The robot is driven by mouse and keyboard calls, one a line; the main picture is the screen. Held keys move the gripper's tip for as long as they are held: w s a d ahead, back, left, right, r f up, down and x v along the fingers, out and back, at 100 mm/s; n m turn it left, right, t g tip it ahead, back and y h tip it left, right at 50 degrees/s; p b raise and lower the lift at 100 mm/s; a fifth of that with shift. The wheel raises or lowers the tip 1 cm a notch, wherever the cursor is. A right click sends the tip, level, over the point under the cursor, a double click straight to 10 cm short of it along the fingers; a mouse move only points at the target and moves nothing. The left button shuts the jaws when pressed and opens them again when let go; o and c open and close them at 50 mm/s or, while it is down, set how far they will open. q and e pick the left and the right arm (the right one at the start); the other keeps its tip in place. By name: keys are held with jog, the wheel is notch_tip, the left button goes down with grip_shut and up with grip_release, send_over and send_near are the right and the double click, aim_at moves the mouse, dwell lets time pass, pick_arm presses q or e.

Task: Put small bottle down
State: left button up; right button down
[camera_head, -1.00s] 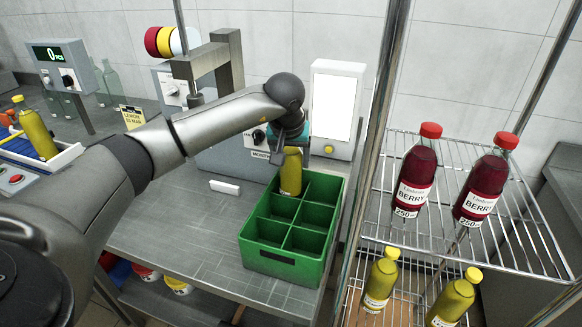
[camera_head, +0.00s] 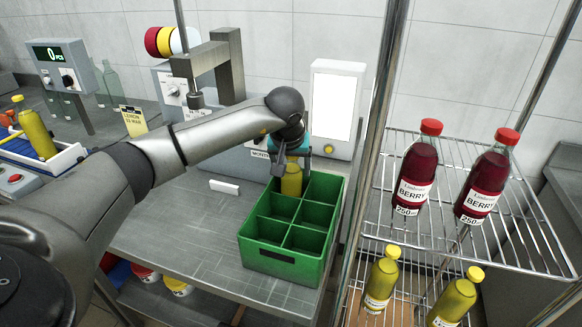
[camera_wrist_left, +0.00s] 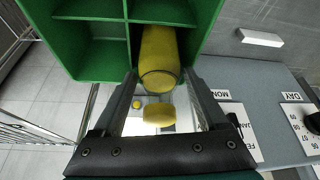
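The small yellow bottle (camera_head: 291,182) stands roughly upright in the back-left compartment of the green crate (camera_head: 282,262); the crate wall hides its lower part. My left gripper (camera_head: 291,163) is above that compartment, with its fingers around the upper part of the bottle. The other visible crate compartments are empty. My right gripper is not in view.
A wire rack (camera_head: 480,240) at the right holds red berry bottles (camera_head: 415,180) above and yellow bottles (camera_head: 381,280) below; its post rises close to the crate. A machine with a white screen (camera_head: 337,100) stands behind the crate. The grey counter (camera_head: 185,235) left of the crate is mostly clear.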

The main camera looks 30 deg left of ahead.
pick_arm(q)
jog(key=shift+o, duration=1.4)
jog(key=shift+s+f, duration=0.25)
jog(key=shift+f, duration=0.3)
jog(key=shift+r, duration=0.3)
jog(key=v, duration=0.4)
jog(key=p+v, duration=0.1)
jog(key=v, duration=0.3)
jog(key=w+p+v, duration=0.1)
jog(key=v, duration=0.4)
jog(key=shift+a+r, duration=0.15)
